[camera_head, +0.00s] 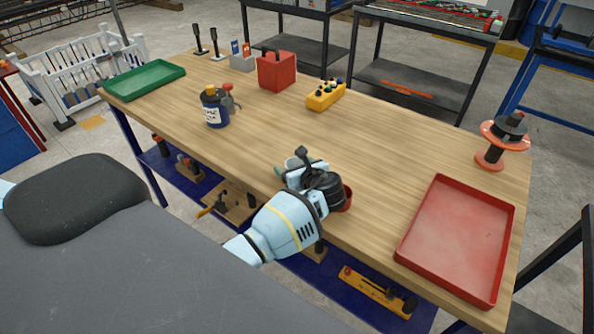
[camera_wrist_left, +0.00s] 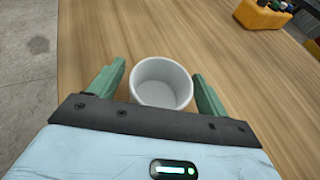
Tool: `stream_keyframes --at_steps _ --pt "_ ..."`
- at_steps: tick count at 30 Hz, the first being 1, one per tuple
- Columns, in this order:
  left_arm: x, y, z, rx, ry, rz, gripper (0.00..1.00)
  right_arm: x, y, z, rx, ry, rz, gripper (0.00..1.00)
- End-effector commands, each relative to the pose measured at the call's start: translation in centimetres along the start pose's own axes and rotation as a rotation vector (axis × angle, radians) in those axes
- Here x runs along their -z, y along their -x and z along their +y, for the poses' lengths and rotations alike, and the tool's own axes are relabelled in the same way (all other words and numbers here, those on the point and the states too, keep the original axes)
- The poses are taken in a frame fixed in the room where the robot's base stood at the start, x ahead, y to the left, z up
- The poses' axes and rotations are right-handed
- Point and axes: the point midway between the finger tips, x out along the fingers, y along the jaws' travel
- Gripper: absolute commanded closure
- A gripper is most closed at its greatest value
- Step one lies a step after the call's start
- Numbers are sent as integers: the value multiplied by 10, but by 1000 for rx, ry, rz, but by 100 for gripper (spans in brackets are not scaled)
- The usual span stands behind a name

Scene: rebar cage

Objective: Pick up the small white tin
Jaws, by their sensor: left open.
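The small white tin (camera_wrist_left: 162,83) stands upright on the wooden table, its open top and empty inside showing in the left wrist view. My left gripper (camera_wrist_left: 159,85) is open, with one green finger on each side of the tin. A small gap shows by the left finger; the right finger is very close to the tin, and I cannot tell if it touches. In the head view, my left gripper (camera_head: 298,165) is over the table's front edge, and the tin (camera_head: 293,163) is mostly hidden behind it. My right gripper is not in view.
The wooden table (camera_head: 390,145) is clear around the middle. A red tray (camera_head: 459,238) lies at right, partly near a red spool (camera_head: 503,140). A green tray (camera_head: 145,79), a dark blue can (camera_head: 215,108), a red box (camera_head: 276,72) and a yellow holder (camera_head: 326,95) stand farther back.

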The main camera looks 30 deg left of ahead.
Motion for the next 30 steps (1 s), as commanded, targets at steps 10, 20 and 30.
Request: stream_keyframes --at_steps 10,20,30 --pt "-1 -10 0 1 2 0 23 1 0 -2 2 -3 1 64" --pt "0 -10 0 1 2 1 63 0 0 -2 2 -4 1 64" --pt "-2 -9 0 1 2 0 71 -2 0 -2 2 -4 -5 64"
